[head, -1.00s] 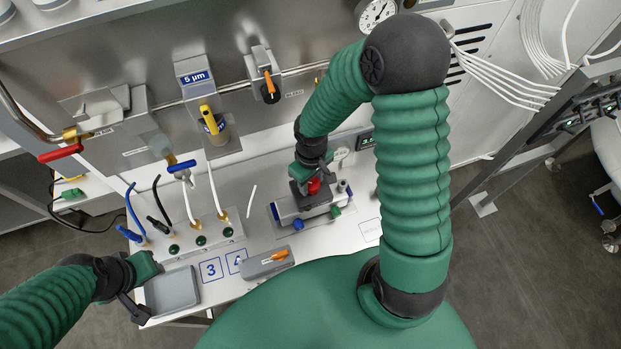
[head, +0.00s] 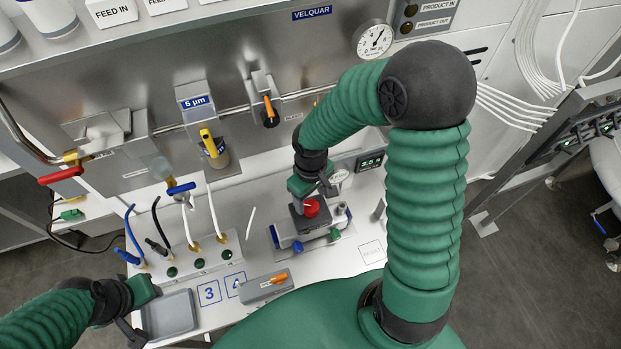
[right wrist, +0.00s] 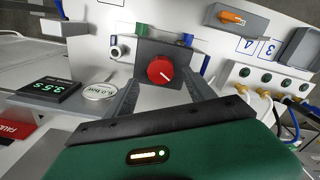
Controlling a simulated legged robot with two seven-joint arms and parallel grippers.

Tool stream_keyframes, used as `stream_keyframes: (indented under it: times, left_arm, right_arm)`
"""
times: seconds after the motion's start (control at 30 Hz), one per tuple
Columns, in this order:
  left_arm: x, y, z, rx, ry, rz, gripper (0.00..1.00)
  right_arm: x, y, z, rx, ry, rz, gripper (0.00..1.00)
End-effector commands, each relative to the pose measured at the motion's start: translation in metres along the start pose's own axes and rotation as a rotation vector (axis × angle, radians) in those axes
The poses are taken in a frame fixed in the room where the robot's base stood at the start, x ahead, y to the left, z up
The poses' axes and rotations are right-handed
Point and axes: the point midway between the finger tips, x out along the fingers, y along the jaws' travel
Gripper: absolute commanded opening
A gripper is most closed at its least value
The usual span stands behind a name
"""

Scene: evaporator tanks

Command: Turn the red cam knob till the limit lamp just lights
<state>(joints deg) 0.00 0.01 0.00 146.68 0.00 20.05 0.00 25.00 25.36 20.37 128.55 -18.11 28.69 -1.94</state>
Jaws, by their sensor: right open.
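The red cam knob (head: 311,207) sits on a dark square block on the small bench fixture (head: 290,240). In the right wrist view the knob (right wrist: 161,69) faces me, with a white pointer line toward its lower right. My right gripper (head: 313,188) is just above the knob. In the right wrist view its two grey fingers (right wrist: 165,88) are spread on either side of the knob's block, with nothing held. My left gripper (head: 138,312) is at the grey tray's left side; its jaw state is unclear. I cannot make out which part is the limit lamp.
The fixture also has a blue knob (head: 297,247) and a green knob (head: 335,234). A digital display (head: 371,162) and a round gauge stand behind. A grey box with an orange lever (head: 279,277) and a grey tray (head: 168,294) lie at the front left.

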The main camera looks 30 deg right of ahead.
Motion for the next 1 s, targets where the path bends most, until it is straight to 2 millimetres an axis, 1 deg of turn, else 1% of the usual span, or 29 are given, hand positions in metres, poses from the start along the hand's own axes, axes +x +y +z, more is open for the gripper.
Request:
stream_keyframes:
  times: [0.03,0.2,0.3,0.4,0.5,0.6,1.0]
  left_arm:
    - [-0.001,0.0,0.0,0.0,0.0,0.0,0.34]
    - [-0.001,0.0,0.0,0.0,0.0,0.0,0.34]
    - [0.0,0.0,0.0,0.0,0.0,0.0,0.34]
    - [0.001,0.0,0.0,0.0,0.0,0.0,0.34]
    - [0.001,0.0,0.0,0.0,0.0,0.0,0.34]
    - [0.001,0.0,0.0,0.0,0.0,0.0,0.34]
    - [0.001,0.0,0.0,0.0,0.0,0.0,0.34]
  right_arm:
    - [-0.018,0.002,-0.002,0.003,0.008,0.004,0.63]
    - [-0.068,0.001,-0.002,0.001,0.006,0.005,0.63]
    - [-0.092,0.001,-0.002,0.0,0.004,0.004,0.63]
    - [-0.11,0.001,-0.002,-0.001,0.002,0.002,0.63]
    - [-0.121,0.001,-0.002,0.0,0.001,0.001,0.63]
    - [-0.125,0.0,-0.002,-0.002,-0.002,-0.001,0.63]
    - [-0.125,0.0,-0.001,-0.001,-0.002,-0.001,0.63]
